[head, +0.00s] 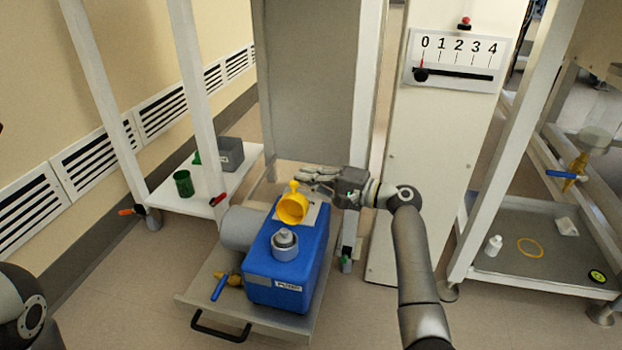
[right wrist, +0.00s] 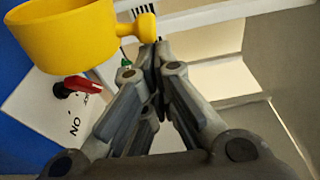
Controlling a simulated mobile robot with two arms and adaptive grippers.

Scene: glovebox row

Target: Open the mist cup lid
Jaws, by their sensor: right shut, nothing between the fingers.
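A yellow cup-shaped piece with a round knob, which I take to be the mist cup lid (head: 291,210), is at the back of the blue pump (head: 288,268). It is tilted, with its hollow side facing my head camera and its knob pointing up and back. A grey round fitting (head: 285,242) on the pump's top stands in front of it. My right gripper (head: 308,174) is shut and empty, just behind and right of the knob. In the right wrist view the yellow piece (right wrist: 65,38) is left of the shut fingertips (right wrist: 157,52), its knob close beside them. My left gripper is out of view.
The pump sits on a low shelf (head: 193,299) with a black handle; a blue-handled valve (head: 221,287) is at its left. A green cup (head: 183,183) and grey box (head: 229,153) are on the left rack. A white panel (head: 432,140) stands right of my gripper.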

